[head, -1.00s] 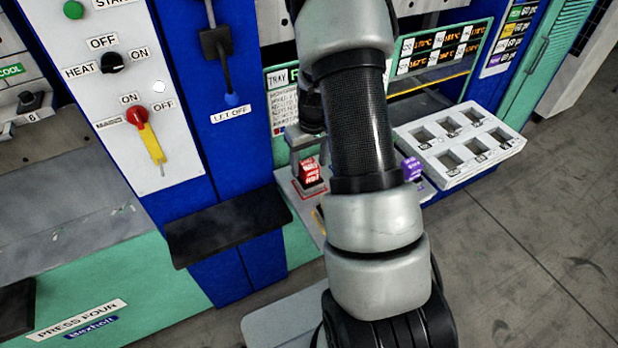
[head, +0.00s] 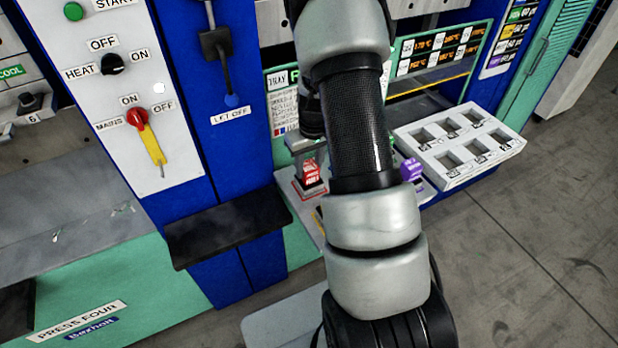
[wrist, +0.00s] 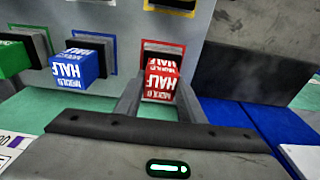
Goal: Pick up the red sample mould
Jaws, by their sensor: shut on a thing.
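The red sample mould (wrist: 161,82), a small block with white lettering, is between the two fingers of my gripper (wrist: 159,92) in the wrist view. The fingers are shut on its sides. A red-outlined place on the grey tray (wrist: 225,30) is right behind it. In the head view the red mould (head: 312,168) shows just left of my arm, over the tray, with my gripper (head: 310,155) coming down on it from above. It looks slightly raised, but its underside is not clear.
A blue mould (wrist: 80,62) and a green mould (wrist: 12,60) stand left of the red one. A purple mould (head: 411,169) is right of my arm. A white rack (head: 440,165) with several square pockets lies farther right. A black shelf (head: 228,226) juts out at left.

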